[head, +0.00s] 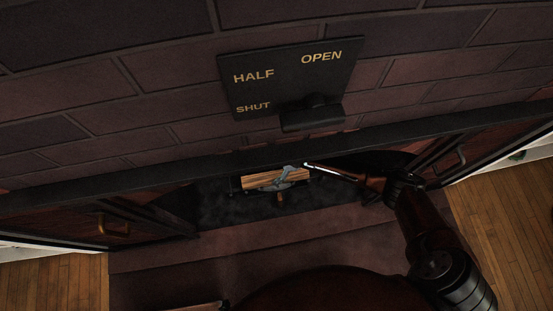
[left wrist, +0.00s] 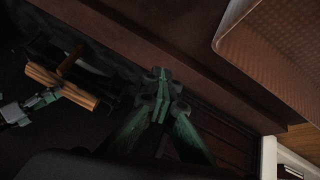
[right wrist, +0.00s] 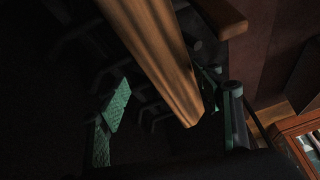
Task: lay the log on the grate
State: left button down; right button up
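The log (head: 262,181), a pale brown split piece, lies level inside the dark fireplace. It also shows in the left wrist view (left wrist: 62,86) and large in the right wrist view (right wrist: 160,58). My right gripper (head: 284,180) is at the log; in its wrist view the green-padded fingers (right wrist: 165,95) stand apart, with a gap between the left pad and the log. The grate shows as dark bars (right wrist: 95,40) around and below the log; whether the log rests on it is too dark to tell. My left gripper (left wrist: 158,88) has its fingers together, empty, away from the log.
A black plate (head: 290,75) marked HALF, OPEN and SHUT is on the brick wall above, with a dark handle (head: 312,115) at its lower edge. Wooden doors (head: 105,222) flank the opening. A short brown wooden piece (right wrist: 222,16) is near the log.

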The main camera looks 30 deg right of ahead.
jog(key=shift+r, duration=0.25)
jog(key=p+v, duration=0.2)
jog(key=v, duration=0.1)
jog(key=shift+w+r, duration=0.1)
jog(key=shift+r, duration=0.15)
jog(key=p+v, duration=0.1)
jog(key=v, duration=0.2)
jog(key=shift+d+p, duration=0.1)
jog(key=shift+p, duration=0.3)
jog(key=shift+d+r, duration=0.2)
jog(key=shift+r, duration=0.15)
pick_arm(q)
jog(key=s+a+r+g, duration=0.2)
jog(key=s+r+g, duration=0.1)
jog(key=r, duration=0.3)
jog(key=shift+s+a+y, duration=0.35)
jog(key=shift+s+y, duration=0.05)
jog(key=shift+s, duration=0.15)
pick_arm(e)
jog(key=shift+s, duration=0.25)
